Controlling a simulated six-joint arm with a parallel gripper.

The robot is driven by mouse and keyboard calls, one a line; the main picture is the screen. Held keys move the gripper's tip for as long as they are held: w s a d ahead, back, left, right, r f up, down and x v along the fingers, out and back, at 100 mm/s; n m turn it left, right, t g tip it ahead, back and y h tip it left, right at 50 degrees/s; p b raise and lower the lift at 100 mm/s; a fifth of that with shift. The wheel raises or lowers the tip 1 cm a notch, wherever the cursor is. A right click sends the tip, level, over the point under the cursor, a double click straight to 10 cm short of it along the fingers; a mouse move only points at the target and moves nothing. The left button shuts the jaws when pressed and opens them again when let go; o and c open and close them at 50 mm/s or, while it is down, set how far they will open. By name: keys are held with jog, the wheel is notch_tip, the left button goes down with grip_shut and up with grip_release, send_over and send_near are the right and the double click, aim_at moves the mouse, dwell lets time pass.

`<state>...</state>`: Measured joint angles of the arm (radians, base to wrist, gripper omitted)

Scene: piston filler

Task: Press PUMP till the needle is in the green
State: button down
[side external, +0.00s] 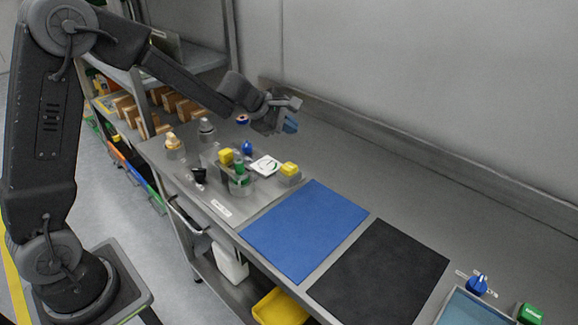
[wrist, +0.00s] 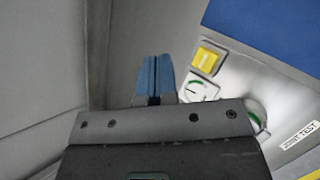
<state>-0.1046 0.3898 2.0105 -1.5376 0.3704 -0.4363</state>
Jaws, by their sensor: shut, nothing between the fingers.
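The filler panel (side external: 215,190) stands at the left of the bench. It carries a white gauge (side external: 265,165) with a green arc, a yellow square button (side external: 289,169), another yellow part (side external: 225,156) and a green-topped part (side external: 239,172). In the wrist view the yellow button (wrist: 207,59) and the gauge (wrist: 197,91) lie right of my fingers. The gauge is partly hidden by my gripper body. Its needle is too small to read, and I cannot read a PUMP label. My gripper (side external: 289,125) is shut and empty, above and behind the panel, touching nothing; its blue fingertips (wrist: 154,62) are together.
A blue mat (side external: 305,230) and a black mat (side external: 380,275) lie to the right on the bench. A blue knob (side external: 477,285) and a green button (side external: 531,314) are at the far right. A wall runs behind the bench. Shelves with wooden blocks (side external: 125,107) stand at the left.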

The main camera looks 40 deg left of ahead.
send_near(295, 166)
jog(key=shift+w+d+f, duration=0.35)
jog(key=shift+w+f, duration=0.1)
jog(key=shift+w, duration=0.4)
jog(key=shift+w+d+f, duration=0.35)
jog(key=shift+w+f, duration=0.1)
jog(key=shift+w, duration=0.4)
jog(key=shift+w+d+f, duration=0.4)
jog(key=shift+w+f, duration=0.05)
jog(key=shift+w, duration=0.4)
jog(key=shift+f, duration=0.4)
jog(key=shift+f, duration=0.85)
dwell(1.0)
jog(key=shift+r, duration=1.25)
jog(key=shift+r, duration=2.55)
